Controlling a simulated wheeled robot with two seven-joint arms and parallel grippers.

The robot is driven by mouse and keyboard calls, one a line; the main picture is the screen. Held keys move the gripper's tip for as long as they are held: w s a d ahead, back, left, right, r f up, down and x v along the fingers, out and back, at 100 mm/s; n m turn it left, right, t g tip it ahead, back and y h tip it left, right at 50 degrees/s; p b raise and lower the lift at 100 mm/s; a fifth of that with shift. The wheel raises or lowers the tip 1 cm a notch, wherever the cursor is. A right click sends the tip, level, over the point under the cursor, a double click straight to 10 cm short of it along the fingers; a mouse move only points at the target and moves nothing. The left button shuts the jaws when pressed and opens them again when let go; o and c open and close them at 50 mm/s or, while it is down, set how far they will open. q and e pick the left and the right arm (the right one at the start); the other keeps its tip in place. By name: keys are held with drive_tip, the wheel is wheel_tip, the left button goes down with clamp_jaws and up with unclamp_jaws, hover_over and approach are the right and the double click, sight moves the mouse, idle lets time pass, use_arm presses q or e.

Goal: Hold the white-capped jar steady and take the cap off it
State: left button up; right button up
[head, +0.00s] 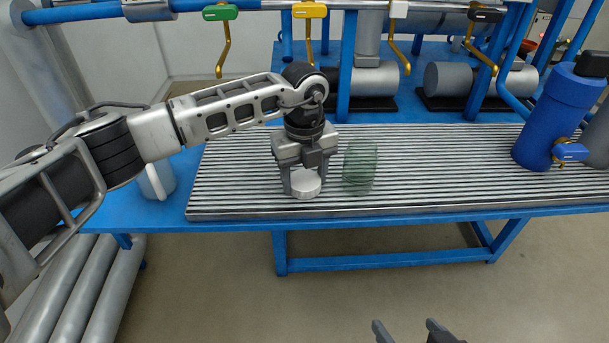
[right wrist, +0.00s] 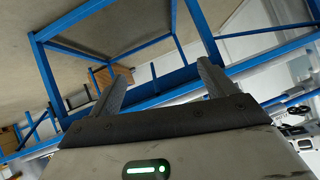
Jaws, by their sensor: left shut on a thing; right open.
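A clear green glass jar (head: 360,167) stands on the ribbed mat, and no cap shows on it. A low, round white cap (head: 306,185) is just left of the jar, between the fingers of my left gripper (head: 305,181). That gripper points down and is shut on the cap, apart from the jar. I cannot tell whether the cap touches the mat. My right gripper (head: 406,325) is open and empty at the bottom of the head view, well in front of the table. Its spread fingers also show in the right wrist view (right wrist: 163,75).
The grey ribbed mat (head: 450,160) is clear right of the jar. A blue bottle (head: 555,115) stands at the right end. A white container (head: 157,181) is partly behind my left arm. Blue pipes with coloured valve handles (head: 310,10) run along the back.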

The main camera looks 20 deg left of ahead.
use_arm(q)
drive_tip(key=shift+f, duration=0.2)
drive_tip(key=o, duration=1.1)
